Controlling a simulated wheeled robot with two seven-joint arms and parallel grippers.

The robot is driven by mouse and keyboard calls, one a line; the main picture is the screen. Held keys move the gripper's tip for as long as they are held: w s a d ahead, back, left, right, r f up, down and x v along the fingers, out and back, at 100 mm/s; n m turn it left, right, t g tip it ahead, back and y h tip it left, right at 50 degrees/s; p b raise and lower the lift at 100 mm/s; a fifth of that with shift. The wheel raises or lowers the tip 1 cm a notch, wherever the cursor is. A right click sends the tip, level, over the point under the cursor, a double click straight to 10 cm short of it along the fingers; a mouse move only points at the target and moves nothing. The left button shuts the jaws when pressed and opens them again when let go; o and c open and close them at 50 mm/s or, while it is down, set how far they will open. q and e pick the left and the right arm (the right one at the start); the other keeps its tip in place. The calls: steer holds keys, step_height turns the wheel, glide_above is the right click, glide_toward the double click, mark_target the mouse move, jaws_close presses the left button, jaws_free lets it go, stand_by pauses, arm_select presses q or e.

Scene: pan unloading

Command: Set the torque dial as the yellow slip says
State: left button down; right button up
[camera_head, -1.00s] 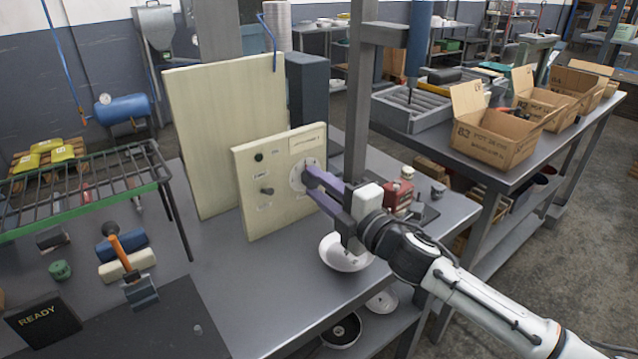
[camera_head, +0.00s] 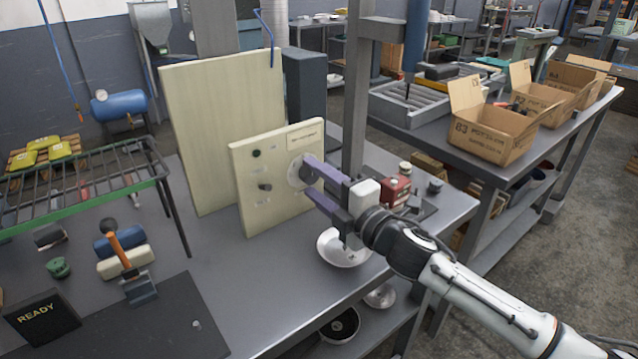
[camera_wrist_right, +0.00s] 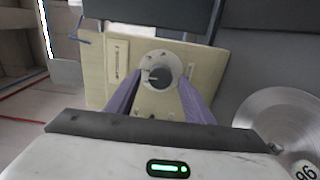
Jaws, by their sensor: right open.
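A cream panel (camera_head: 285,205) stands upright on the grey table. It carries a white dial plate (camera_head: 294,173), partly hidden by my right gripper (camera_head: 309,176) in the head view. In the right wrist view, the dark round knob (camera_wrist_right: 159,76) sits on its pale plate between the two purple fingers of the gripper (camera_wrist_right: 160,78). The fingers are open, one on each side of the knob, with visible gaps. A pale label (camera_head: 305,137) is on the panel's upper right; its text is too small to read. No clearly yellow slip shows. My left gripper is not visible.
Two smaller dark knobs (camera_head: 265,187) are on the panel's left half. A taller board (camera_head: 222,130) stands behind it. A grey post (camera_head: 356,110) rises beside my gripper. Red containers (camera_head: 396,190) stand to the right.

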steer(key=v, duration=1)
steer(key=shift+s+b, duration=0.15)
steer(key=shift+b, duration=0.25)
steer(key=shift+d, duration=0.1)
